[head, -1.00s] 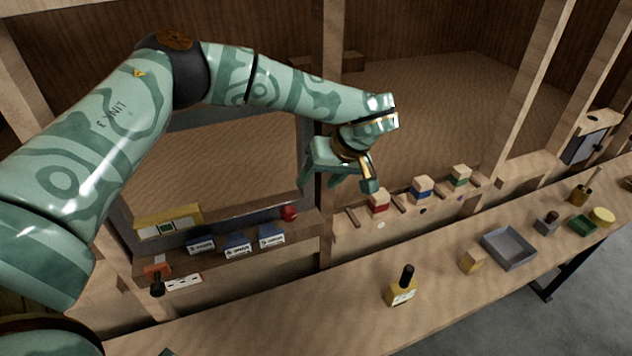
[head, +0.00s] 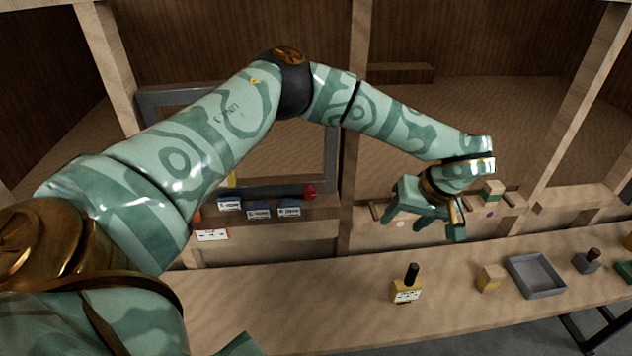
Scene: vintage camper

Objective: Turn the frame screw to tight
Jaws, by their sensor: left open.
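A grey window frame (head: 264,190) stands against the back wall, partly behind my left arm. A red knob (head: 310,191) sits at the right end of its lower rail; I cannot tell for sure that this is the frame screw, or how tight it is. My left gripper (head: 424,224) is open and empty. It points down to the right of the knob, apart from it, in front of the wall ledge with the blocks. My right gripper is not recognisable; only a teal edge of my body shows at the bottom.
Several blue-and-white boxes (head: 259,209) lie on the shelf under the frame, above a white socket plate (head: 212,235). On the bench stand a yellow bottle with a black top (head: 407,289), a small wooden block (head: 489,278) and a grey tray (head: 535,277). The bench's middle left is clear.

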